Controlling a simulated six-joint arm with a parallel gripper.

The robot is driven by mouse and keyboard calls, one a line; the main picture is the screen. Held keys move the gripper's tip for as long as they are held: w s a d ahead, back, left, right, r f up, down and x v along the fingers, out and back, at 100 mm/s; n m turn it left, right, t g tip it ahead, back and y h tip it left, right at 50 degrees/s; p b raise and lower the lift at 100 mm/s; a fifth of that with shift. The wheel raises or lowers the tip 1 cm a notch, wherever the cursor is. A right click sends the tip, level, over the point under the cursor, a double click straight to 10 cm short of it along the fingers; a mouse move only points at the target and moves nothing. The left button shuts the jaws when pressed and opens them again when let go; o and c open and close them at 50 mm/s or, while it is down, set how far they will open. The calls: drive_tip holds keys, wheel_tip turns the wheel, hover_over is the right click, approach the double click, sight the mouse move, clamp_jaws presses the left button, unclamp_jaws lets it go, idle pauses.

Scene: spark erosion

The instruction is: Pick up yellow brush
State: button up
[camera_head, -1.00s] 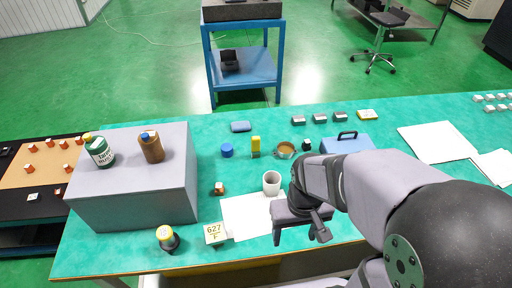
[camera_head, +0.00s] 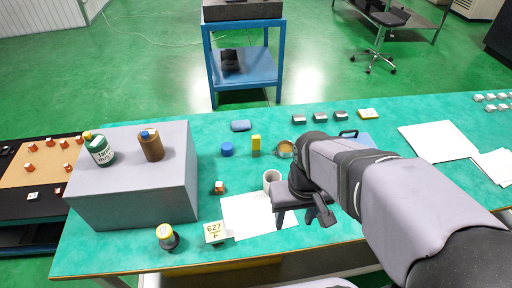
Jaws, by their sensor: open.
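A small upright yellow object (camera_head: 256,143), which looks like the yellow brush, stands on the green table near the middle. Its bristles are too small to make out. My gripper (camera_head: 303,223) is open and empty above the table, nearer to the front and to the right of the yellow object. The two are well apart.
A blue round item (camera_head: 227,149) stands left of the yellow object, and a round tan-filled dish (camera_head: 285,149) stands right of it. A large grey box (camera_head: 135,190) with bottles on top fills the table's left. White paper (camera_head: 245,216) lies in front.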

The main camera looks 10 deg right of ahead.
sight(256, 142)
drive_tip(key=w+a+f+t+b, duration=0.1)
drive_tip(key=w+t+b, duration=0.55)
drive_tip(key=w, duration=0.85)
drive_tip(key=w+a+t+b, duration=0.2)
drive_tip(key=w+t+b, duration=0.45)
drive_tip(key=w, duration=0.85)
wheel_tip(256, 142, down, 11)
drive_tip(key=shift+t, duration=0.4)
drive_tip(key=shift+r+p+x, duration=0.15)
drive_tip(key=shift+p+x, duration=0.3)
drive_tip(key=shift+x, duration=0.8)
drive_tip(key=shift+r+p+x, duration=0.2)
drive_tip(key=shift+p+x, duration=0.2)
drive_tip(key=shift+x, duration=0.9)
drive_tip(key=shift+r+p+x, duration=0.15)
drive_tip(key=shift+p+x, duration=0.3)
drive_tip(key=shift+x, duration=0.8)
drive_tip(key=shift+w+a, duration=0.1)
drive_tip(key=c, duration=1.1)
drive_tip(key=shift+r, duration=0.1)
wheel_tip(256, 142, up, 10)
drive_tip(key=shift+f+b, duration=0.1)
drive_tip(key=shift+b, duration=0.25)
